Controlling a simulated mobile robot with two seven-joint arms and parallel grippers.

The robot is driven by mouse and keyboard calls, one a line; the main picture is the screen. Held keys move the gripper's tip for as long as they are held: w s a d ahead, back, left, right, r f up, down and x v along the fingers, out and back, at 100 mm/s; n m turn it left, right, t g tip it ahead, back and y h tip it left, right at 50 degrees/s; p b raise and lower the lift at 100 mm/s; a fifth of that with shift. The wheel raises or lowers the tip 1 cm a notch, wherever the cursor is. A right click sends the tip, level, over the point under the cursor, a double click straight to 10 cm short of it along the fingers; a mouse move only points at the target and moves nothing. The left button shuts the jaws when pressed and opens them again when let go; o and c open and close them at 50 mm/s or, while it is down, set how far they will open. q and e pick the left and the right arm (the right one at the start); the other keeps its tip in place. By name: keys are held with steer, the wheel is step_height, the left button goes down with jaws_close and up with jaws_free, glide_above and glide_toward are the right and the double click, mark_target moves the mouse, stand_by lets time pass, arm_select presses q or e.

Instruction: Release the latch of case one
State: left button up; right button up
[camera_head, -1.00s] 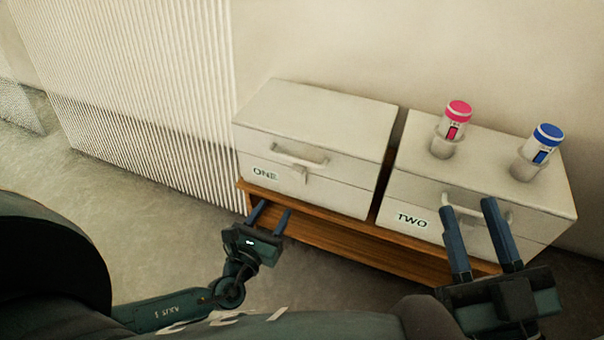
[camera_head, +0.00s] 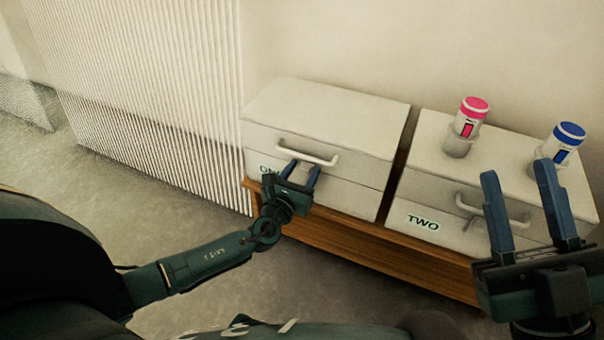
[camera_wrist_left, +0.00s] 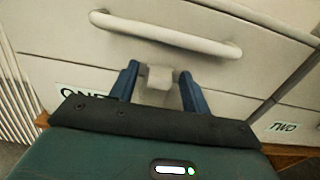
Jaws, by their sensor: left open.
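Case one (camera_head: 325,120) is a closed white box with a grey bar handle (camera_head: 308,151) on its front and a label "ONE", partly hidden by my left gripper. My left gripper (camera_head: 301,168) is open in front of case one, just below the handle. In the left wrist view the small pale latch (camera_wrist_left: 158,78) sits below the handle, between the two open blue fingers (camera_wrist_left: 157,82). I cannot tell whether the fingers touch it. My right gripper (camera_head: 523,182) is open and empty in front of case two (camera_head: 440,186).
Case two stands right of case one on a brown wooden table (camera_head: 345,232), a narrow gap between them. A pink-capped bottle (camera_head: 468,118) and a blue-capped bottle (camera_head: 564,143) stand in holders on case two. A ribbed wall panel (camera_head: 150,90) is at the left.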

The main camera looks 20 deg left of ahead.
mark_target(303, 172)
arm_select(q)
steer(key=c, duration=0.8)
